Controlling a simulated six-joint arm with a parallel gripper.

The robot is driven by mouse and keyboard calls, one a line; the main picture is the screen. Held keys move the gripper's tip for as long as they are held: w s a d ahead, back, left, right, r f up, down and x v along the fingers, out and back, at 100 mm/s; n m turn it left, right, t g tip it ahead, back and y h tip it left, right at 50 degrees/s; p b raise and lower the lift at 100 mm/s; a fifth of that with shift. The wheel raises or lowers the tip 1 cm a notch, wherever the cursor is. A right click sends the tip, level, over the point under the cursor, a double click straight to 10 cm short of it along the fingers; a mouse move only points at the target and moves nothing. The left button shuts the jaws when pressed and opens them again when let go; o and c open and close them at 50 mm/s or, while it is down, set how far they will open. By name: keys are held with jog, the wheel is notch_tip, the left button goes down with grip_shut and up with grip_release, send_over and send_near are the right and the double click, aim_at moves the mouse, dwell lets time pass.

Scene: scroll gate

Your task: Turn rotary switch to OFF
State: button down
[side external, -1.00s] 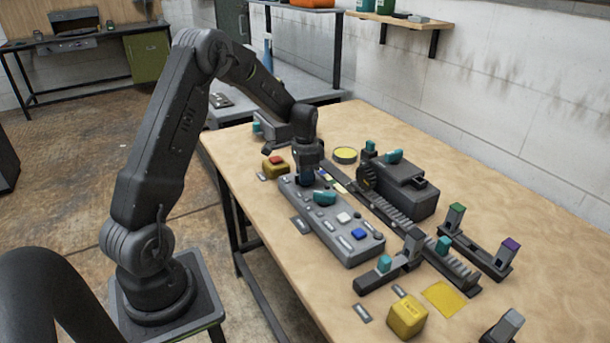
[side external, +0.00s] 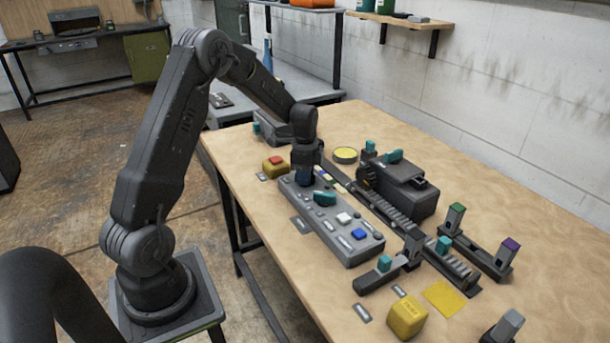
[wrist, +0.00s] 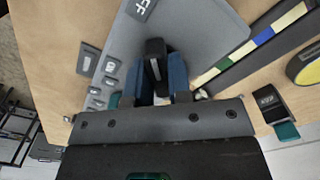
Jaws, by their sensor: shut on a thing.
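The grey control panel (side external: 345,252) lies along the near side of the table. My gripper (side external: 305,181) points down at the panel's far end. In the wrist view, its blue fingers (wrist: 160,78) are closed on both sides of a black rotary switch knob (wrist: 155,50). The knob points toward the top of the picture, tilted slightly left. A dark label (wrist: 141,8) ending in "FF" lies above its tip, cut by the frame edge. The fingers hide the knob's sides. In the side view my gripper hides the switch.
A teal knob (side external: 324,198), a white button (side external: 344,218) and a blue button (side external: 359,234) sit on the panel close by. A yellow box with a red button (side external: 276,166) stands beside the far end. A toothed rail (side external: 388,212) runs along the panel's right side.

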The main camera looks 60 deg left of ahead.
dwell(0.3)
jog(key=c, duration=1)
grip_release()
jog(key=shift+c, duration=0.2)
jog(key=shift+r, duration=0.15)
notch_tip(320, 180, up, 14)
jog(key=shift+f, duration=0.2)
